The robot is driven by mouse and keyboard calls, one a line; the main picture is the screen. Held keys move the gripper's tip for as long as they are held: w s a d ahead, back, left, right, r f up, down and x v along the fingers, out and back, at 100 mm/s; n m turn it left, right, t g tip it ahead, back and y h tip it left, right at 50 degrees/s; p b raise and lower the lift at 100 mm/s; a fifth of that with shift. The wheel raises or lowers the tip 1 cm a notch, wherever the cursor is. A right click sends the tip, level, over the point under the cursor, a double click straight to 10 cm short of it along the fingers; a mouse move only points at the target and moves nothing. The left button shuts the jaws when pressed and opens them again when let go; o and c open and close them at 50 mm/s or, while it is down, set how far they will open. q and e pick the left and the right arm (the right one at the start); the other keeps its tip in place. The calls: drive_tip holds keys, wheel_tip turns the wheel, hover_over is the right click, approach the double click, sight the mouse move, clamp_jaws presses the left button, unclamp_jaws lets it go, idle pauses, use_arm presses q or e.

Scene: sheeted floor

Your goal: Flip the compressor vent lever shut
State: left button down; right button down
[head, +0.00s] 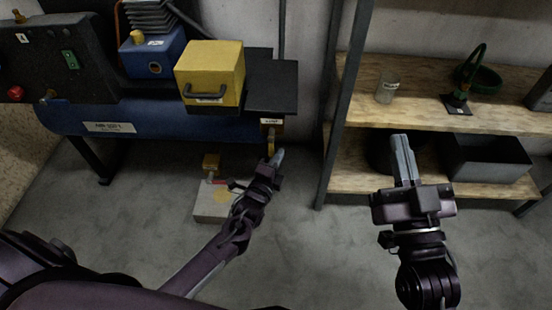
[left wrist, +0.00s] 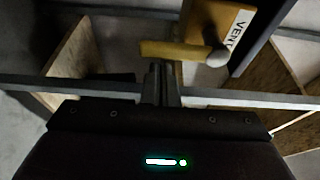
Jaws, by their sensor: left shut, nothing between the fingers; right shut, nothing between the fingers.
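The yellow vent lever (head: 271,142) hangs down from a small yellow block with a vent label (head: 271,121) at the right end of the blue compressor tank (head: 170,124). The left wrist view shows the lever (left wrist: 172,50) stretching left from a grey pivot, beside the label (left wrist: 238,29). My left gripper (head: 280,154) is shut and empty, with its tips close to the lever's lower end. In the left wrist view its fingers (left wrist: 160,72) point at the lever; I cannot tell whether they touch it. My right gripper (head: 400,140) is shut and empty, in front of the shelf.
A yellow box (head: 215,65) with a handle sits above the tank. A pale box (head: 212,201) with a yellow fitting lies on the floor behind my left forearm. The wooden shelf (head: 430,102) on the right holds a canister (head: 387,87) and bins. The floor between the arms is clear.

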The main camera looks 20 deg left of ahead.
drive_tip(key=shift+d+r, duration=0.1)
drive_tip(key=shift+r, duration=0.15)
drive_tip(key=shift+f, duration=0.15)
